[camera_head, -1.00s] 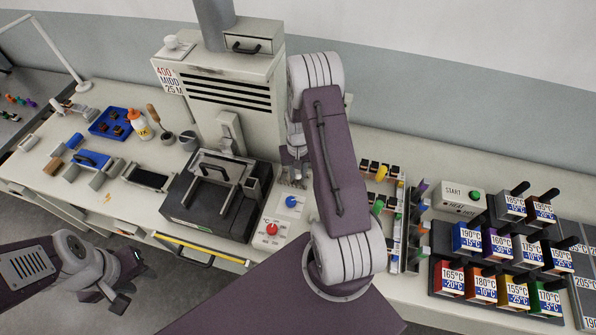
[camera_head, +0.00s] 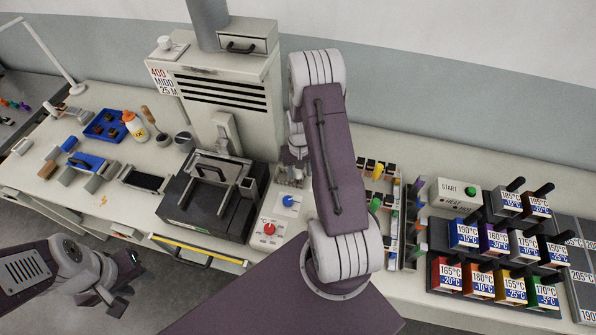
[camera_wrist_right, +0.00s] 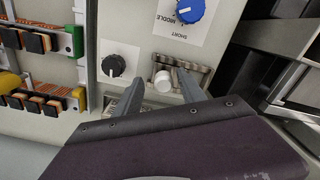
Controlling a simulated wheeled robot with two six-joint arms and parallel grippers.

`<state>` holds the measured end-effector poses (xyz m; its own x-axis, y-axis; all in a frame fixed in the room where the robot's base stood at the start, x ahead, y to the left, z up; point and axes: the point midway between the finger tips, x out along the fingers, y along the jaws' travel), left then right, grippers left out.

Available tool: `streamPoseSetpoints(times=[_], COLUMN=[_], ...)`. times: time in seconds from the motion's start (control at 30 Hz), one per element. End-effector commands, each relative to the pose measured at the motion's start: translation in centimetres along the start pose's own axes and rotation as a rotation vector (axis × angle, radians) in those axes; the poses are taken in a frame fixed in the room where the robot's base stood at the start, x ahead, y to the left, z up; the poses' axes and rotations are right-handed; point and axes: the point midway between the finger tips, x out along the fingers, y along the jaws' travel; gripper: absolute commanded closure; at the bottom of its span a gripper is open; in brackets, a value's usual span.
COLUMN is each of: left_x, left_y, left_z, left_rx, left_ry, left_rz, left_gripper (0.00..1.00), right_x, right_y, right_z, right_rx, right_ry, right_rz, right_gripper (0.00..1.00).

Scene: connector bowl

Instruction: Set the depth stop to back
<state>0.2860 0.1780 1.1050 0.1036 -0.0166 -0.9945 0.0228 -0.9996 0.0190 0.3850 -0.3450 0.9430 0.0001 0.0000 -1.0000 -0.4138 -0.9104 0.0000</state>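In the head view the slotted metal part (camera_head: 289,177) shows beside my right arm, which hides most of the right gripper. My left gripper (camera_head: 124,281) is open and empty, low at the left, off the bench.
Near the slot are a blue knob (camera_wrist_right: 190,10) on a SHORT/MIDDLE plate and a black knob (camera_wrist_right: 114,66). A red knob (camera_head: 269,229) sits on the same panel. The dark press (camera_head: 176,203) stands left; labelled blocks (camera_head: 480,285) and a START box (camera_head: 447,199) stand right.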

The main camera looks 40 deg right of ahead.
Motion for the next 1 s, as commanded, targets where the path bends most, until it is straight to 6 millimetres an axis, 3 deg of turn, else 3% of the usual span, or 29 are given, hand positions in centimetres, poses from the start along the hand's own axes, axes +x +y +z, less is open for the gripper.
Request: streamPoseSetpoints(times=[0.27,0.7,1.0], left_x=[0.2,1.6,1.6], left_y=[0.0,0.0,0.0], left_z=[0.0,0.2,0.2], left_rx=[0.0,0.0,0.0], left_ry=[0.0,0.0,0.0], left_rz=[0.0,0.0,0.0], left_gripper=[0.64,0.64,0.64], right_x=[-0.3,-8.4,-9.1], right_y=[0.0,0.2,0.2], right_z=[0.0,0.0,0.1], right_rx=[0.0,0.001,0.001], right_ry=[0.001,0.004,0.001], right_rz=[0.0,-0.002,-0.002], right_gripper=[0.53,0.53,0.53])
